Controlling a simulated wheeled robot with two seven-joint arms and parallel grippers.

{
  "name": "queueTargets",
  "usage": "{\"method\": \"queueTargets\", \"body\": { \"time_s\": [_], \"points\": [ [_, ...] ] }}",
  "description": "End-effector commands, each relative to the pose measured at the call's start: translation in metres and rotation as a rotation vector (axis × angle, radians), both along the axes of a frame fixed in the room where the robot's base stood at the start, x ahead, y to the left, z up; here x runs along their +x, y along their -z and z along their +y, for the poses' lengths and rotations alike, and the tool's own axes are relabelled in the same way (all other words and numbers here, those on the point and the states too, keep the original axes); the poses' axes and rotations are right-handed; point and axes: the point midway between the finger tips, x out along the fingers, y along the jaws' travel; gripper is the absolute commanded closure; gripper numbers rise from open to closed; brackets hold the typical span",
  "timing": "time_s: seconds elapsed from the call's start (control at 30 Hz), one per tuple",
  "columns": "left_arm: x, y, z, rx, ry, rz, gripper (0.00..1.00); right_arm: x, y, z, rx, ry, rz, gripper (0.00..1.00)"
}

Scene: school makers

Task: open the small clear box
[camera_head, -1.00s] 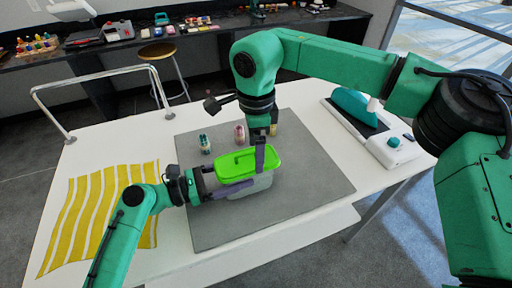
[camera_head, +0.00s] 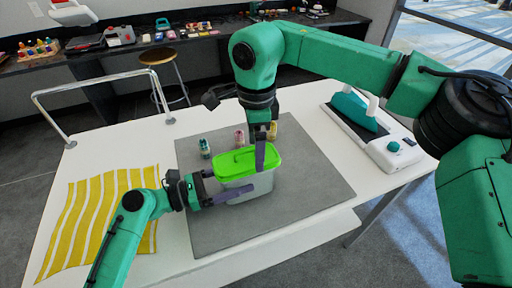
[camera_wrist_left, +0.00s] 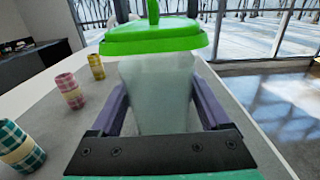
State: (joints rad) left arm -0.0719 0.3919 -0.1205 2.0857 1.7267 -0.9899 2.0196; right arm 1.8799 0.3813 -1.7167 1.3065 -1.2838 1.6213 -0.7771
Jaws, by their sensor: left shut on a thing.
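The small clear box (camera_head: 262,188) stands on the grey mat with a bright green lid (camera_head: 235,160) that has a raised handle on top. My left gripper (camera_head: 236,186) reaches in from the left, its fingers on either side of the box body below the lid. In the left wrist view the box (camera_wrist_left: 158,92) is between the two fingers and the lid (camera_wrist_left: 150,40) is over it; I cannot tell whether the lid is fully seated. My right gripper (camera_head: 264,158) points down at the lid's right side; one finger shows, the other is hidden.
Small patterned jars (camera_head: 205,149) stand behind the box on the grey mat (camera_head: 310,205). A yellow striped cloth (camera_head: 85,220) lies at left. A white machine with a teal part (camera_head: 375,140) stands at right. A metal rail (camera_head: 95,82) rises at the back left.

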Motion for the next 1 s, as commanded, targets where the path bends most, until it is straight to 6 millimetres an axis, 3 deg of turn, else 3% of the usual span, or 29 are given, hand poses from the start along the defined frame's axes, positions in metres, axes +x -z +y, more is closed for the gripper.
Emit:
{"method": "queueTargets", "body": {
  "time_s": [0.23,0.5,0.67,0.7,0.73,1.0],
  "points": [
    [0.000,0.000,0.000,-0.001,0.000,0.000,1.00,0.000,-0.005,0.000,0.001,0.000,-0.002,0.74],
    [0.000,0.000,0.000,-0.001,0.000,0.000,1.00,0.000,-0.040,0.000,0.001,-0.001,-0.001,0.74],
    [0.000,0.000,0.000,-0.001,0.000,0.000,1.00,0.000,-0.040,0.000,0.000,-0.001,0.000,0.74],
    [0.000,0.000,0.000,-0.001,0.000,0.000,0.05,0.000,-0.040,0.000,0.000,-0.001,0.000,0.74],
    [0.000,0.000,0.000,-0.001,0.000,0.000,0.00,0.000,-0.040,0.000,0.000,-0.001,0.000,0.74],
    [0.000,0.000,0.002,0.000,0.000,0.000,0.00,0.000,-0.039,0.000,0.000,0.000,0.000,0.74]
  ]
}}
